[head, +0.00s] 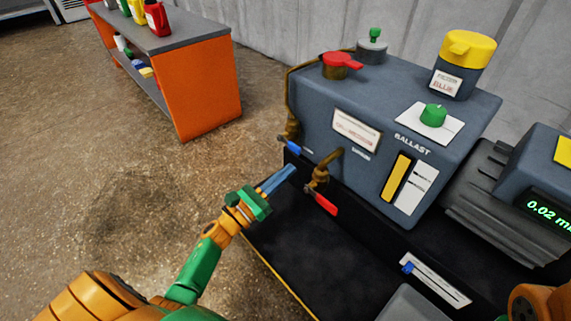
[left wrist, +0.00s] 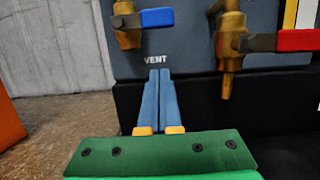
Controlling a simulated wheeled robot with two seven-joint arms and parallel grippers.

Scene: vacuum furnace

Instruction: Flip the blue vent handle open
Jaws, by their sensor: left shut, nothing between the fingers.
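The blue vent handle (head: 291,147) sits on a brass valve at the left side of the grey pump unit (head: 310,115). In the left wrist view, the blue handle (left wrist: 157,17) points right from its brass valve (left wrist: 126,25), above the word VENT. My left gripper (head: 291,168) is shut and empty, with its blue fingers together. In the left wrist view, its fingertips (left wrist: 158,72) are just below the VENT label, below the handle and apart from it in the picture. My right gripper is not in view.
A red-handled brass valve (head: 322,200) is just right of my left gripper; its red handle (left wrist: 298,40) also shows in the wrist view. A black tray (head: 310,265) lies below. An orange bench (head: 205,90) stands back left. The floor at left is clear.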

